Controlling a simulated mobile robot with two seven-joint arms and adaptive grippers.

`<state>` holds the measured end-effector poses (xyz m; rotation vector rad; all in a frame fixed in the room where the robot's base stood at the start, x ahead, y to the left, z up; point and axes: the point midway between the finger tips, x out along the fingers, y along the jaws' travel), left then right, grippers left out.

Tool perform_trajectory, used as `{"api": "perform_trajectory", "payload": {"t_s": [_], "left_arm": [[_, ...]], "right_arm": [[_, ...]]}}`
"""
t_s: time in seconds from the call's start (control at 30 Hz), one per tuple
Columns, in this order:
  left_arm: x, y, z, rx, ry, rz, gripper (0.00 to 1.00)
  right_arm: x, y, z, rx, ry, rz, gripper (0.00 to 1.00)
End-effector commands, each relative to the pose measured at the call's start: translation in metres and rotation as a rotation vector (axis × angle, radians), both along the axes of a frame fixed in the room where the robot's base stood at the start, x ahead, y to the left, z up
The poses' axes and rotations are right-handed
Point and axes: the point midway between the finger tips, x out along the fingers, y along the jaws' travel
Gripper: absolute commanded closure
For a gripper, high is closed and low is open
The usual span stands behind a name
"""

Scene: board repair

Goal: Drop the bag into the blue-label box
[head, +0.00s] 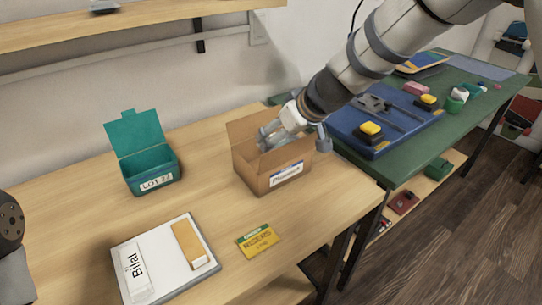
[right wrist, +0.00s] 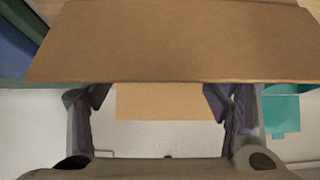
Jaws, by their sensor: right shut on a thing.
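The open cardboard box (head: 262,184) has a white label with a blue edge on its front and stands at the right end of the wooden table. My right gripper (head: 283,140) reaches down into the box's opening from the upper right. In the right wrist view the cardboard (right wrist: 160,45) covers the fingertips of the right gripper. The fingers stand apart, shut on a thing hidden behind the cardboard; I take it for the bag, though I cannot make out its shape. At the left edge only a part of my left arm shows; its gripper is out of view.
A teal open box (head: 150,172) stands to the left. A white tray (head: 165,258) with a label and a tan block lies in front. A yellow-green packet (head: 258,241) lies near the cardboard box. A blue tray (head: 380,140) with tools sits on the green table (head: 412,158).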

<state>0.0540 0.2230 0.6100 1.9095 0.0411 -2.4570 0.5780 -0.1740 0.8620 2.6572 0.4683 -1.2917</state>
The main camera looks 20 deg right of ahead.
Motion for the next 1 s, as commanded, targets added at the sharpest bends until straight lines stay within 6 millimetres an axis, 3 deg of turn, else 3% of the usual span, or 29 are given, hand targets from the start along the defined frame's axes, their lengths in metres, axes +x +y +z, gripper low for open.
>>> {"api": "perform_trajectory", "payload": {"t_s": [0.3, 0.33, 0.4, 0.43, 0.77, 0.87, 1.0], "left_arm": [[-0.001, 0.0, -0.001, 0.0, 0.003, 0.0, 0.6], [-0.001, 0.0, -0.001, 0.0, 0.003, 0.0, 0.6], [-0.001, 0.0, -0.001, 0.0, 0.003, 0.0, 0.6], [-0.001, 0.0, -0.001, 0.0, 0.003, 0.0, 0.6], [-0.001, 0.0, -0.001, 0.001, 0.003, 0.0, 0.6], [-0.001, 0.0, -0.001, 0.001, 0.003, 0.0, 0.6], [-0.001, 0.0, -0.001, 0.0, 0.003, 0.0, 0.6]], "right_arm": [[0.0, 0.0, -0.001, 0.0, -0.006, 0.001, 0.59], [0.0, 0.0, -0.001, 0.0, -0.006, 0.001, 0.23], [0.0, 0.0, -0.001, 0.0, -0.006, 0.001, 0.07], [0.0, 0.0, -0.001, 0.0, -0.006, 0.001, 0.04], [0.0, 0.0, 0.0, 0.0, -0.005, 0.001, 0.04], [-0.007, -0.003, 0.01, -0.001, -0.008, 0.0, 0.04], [-0.028, -0.01, 0.04, -0.001, -0.011, 0.0, 0.04]]}}
